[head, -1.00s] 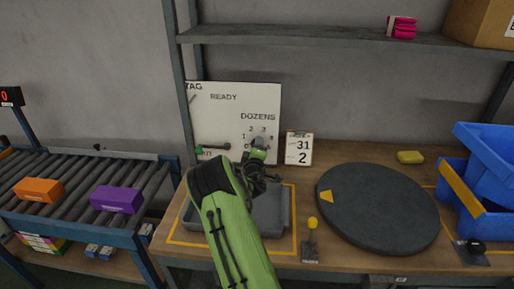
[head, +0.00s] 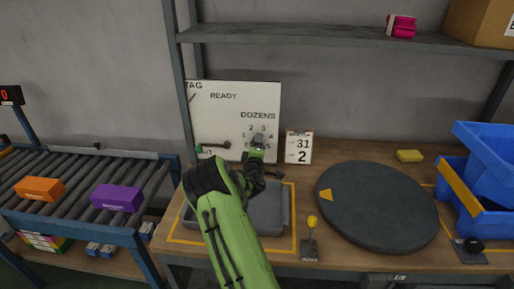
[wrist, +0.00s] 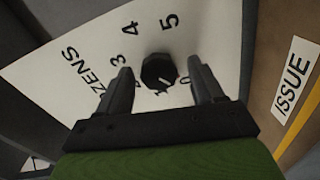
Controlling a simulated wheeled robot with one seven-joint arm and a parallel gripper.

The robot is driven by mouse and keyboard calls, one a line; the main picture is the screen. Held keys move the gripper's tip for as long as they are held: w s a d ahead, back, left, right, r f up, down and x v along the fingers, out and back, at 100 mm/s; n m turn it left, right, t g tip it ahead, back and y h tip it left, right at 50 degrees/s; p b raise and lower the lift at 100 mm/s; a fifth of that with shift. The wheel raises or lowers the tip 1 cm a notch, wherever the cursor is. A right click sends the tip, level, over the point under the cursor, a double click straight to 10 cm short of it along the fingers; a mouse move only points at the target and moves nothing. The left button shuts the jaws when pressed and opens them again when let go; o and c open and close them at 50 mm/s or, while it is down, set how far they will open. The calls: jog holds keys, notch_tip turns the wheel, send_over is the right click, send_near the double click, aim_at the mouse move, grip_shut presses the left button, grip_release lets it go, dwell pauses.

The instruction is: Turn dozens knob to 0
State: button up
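The dozens knob (wrist: 159,70) is a small black dial on the white board (head: 225,125), under the DOZENS lettering (head: 258,116). Numbers ring it; 3, 4 and 5 show clearly in the wrist view. A pale mark shows at the knob's lower edge, near the 1 and 0; I cannot tell exactly which it points to. My gripper (head: 257,142) is in front of the dial in the head view and covers the knob there. In the wrist view its fingers are spread, one on each side of the knob, with visible gaps.
A green-handled lever (head: 212,147) is on the board left of my gripper. A calendar stand (head: 298,147) stands just right of the board. A grey tray (head: 264,215) lies below my arm.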

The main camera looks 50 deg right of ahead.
jog(key=b+v, duration=0.5)
jog(key=v, duration=1)
jog(key=shift+s+a+r, duration=0.1)
jog(key=shift+s+a, duration=0.1)
jog(key=shift+a, duration=0.15)
jog(key=s+a+r+m+g+y+p, duration=0.1)
jog(key=s+a+r+m+g+y, duration=0.15)
jog(key=s+a+y, duration=0.75)
jog(key=s+a+r+m+g+y, duration=0.2)
jog(key=s+a+m+g+y, duration=0.15)
jog(key=s+a, duration=1.25)
jog(key=w+a+r+p, duration=0.1)
jog(key=r+p, duration=0.3)
jog(key=w+a+r+p, duration=0.1)
jog(key=w+r+p, duration=0.1)
jog(key=r+p, duration=0.3)
jog(key=w+a+r+p, duration=0.1)
jog(key=r+p, duration=0.3)
jog(key=r, duration=0.1)
jog(key=shift+w+a+r+p, duration=0.2)
jog(key=shift+w+a+p, duration=0.15)
jog(key=shift+w+p, duration=0.05)
